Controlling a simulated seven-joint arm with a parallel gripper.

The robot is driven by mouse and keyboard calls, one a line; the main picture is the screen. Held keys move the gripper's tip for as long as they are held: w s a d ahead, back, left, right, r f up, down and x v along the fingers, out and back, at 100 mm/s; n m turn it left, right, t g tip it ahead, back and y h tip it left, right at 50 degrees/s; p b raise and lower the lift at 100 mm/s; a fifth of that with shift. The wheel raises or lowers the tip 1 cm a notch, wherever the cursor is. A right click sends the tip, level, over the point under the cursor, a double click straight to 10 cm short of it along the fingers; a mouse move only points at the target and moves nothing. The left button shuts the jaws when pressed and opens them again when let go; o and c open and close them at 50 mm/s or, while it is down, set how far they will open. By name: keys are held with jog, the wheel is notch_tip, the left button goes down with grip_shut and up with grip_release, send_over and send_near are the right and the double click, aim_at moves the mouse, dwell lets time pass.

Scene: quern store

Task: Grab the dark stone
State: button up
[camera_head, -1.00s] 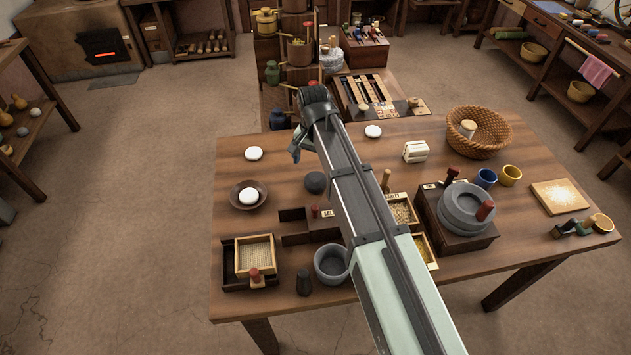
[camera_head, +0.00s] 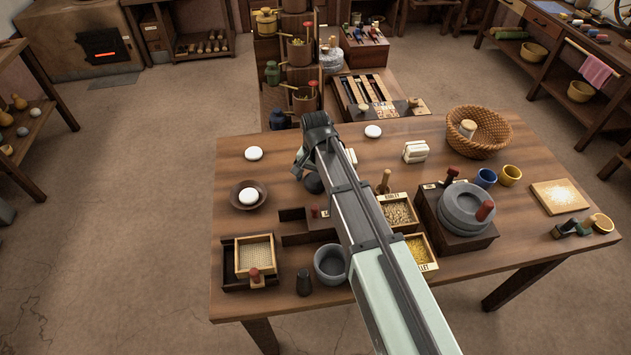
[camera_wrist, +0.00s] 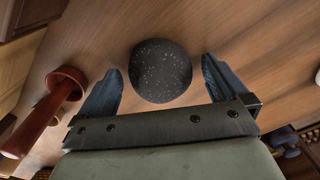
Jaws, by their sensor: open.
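The dark stone (camera_wrist: 160,71) is round, dark grey and speckled with pale flecks. In the wrist view it sits on the wooden table between the two fingers of my gripper (camera_wrist: 163,84), close to the fingertips. The fingers are open with a gap on both sides of the stone. In the head view the stone (camera_head: 313,184) is partly hidden behind my arm, and my gripper (camera_head: 300,165) hangs just above and beside it. I cannot tell how high the fingers are above the table.
A red-handled tool (camera_wrist: 45,112) lies close to the left finger in the wrist view. White stones (camera_head: 254,153) lie farther back, one in a brown dish (camera_head: 236,203). A grey mortar (camera_head: 331,279) and grain boxes (camera_head: 388,202) stand nearer the front.

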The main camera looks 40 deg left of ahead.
jog(key=shift+c, duration=0.5)
jog(key=c, duration=1.3)
jog(key=shift+r, duration=0.15)
